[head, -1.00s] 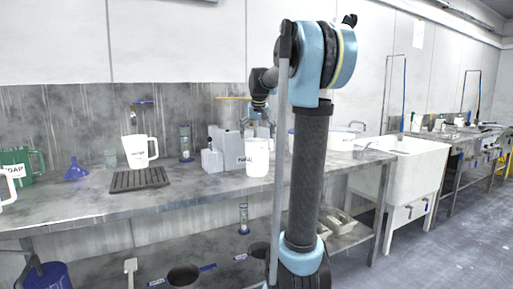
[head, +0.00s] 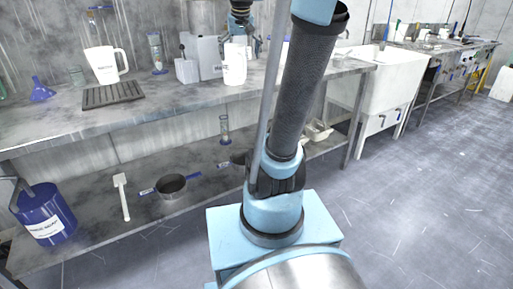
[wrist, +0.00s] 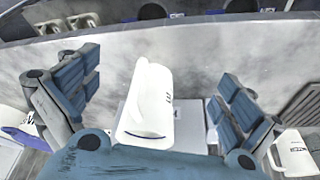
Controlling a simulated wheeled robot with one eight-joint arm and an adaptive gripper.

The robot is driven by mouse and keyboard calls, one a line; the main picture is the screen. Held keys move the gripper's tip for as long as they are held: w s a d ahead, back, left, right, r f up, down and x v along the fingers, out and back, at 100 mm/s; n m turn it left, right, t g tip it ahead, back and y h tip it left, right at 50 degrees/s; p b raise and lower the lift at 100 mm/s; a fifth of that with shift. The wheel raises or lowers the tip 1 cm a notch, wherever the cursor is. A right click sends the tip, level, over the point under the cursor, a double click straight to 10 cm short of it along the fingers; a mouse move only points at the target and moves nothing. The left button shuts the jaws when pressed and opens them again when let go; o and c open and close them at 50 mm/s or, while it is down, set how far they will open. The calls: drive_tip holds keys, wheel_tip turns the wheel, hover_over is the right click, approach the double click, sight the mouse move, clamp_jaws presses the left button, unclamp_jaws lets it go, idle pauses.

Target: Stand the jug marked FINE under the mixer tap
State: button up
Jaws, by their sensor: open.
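A white jug (head: 234,66) stands near the front edge of the steel bench, by a grey box. In the wrist view the white jug (wrist: 150,95) lies between my open fingers, with a gap on both sides. Its dark marking is too small to read. My gripper (wrist: 160,72) is open and empty; in the head view it (head: 240,28) is just above and behind that jug, partly hidden by my arm. Another white jug (head: 104,65), its lettering unreadable, stands further left behind a dark rack. A blue-handled wall tap (head: 99,9) is above it; I cannot tell whether it is the mixer tap.
A dark slatted rack (head: 113,95), a blue funnel (head: 41,90) and a grey box (head: 187,70) are on the bench. The lower shelf holds a blue bucket (head: 46,213) and a pan (head: 172,186). A white sink (head: 398,80) stands right. The floor at right is clear.

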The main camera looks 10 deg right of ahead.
drive_tip(key=s+f+g, duration=0.1)
drive_tip(key=s+f, duration=2.5)
drive_tip(key=s, duration=0.1)
drive_tip(key=shift+n+g, duration=0.3)
drive_tip(key=shift+n, duration=0.1)
drive_tip(key=shift+w+f, duration=0.1)
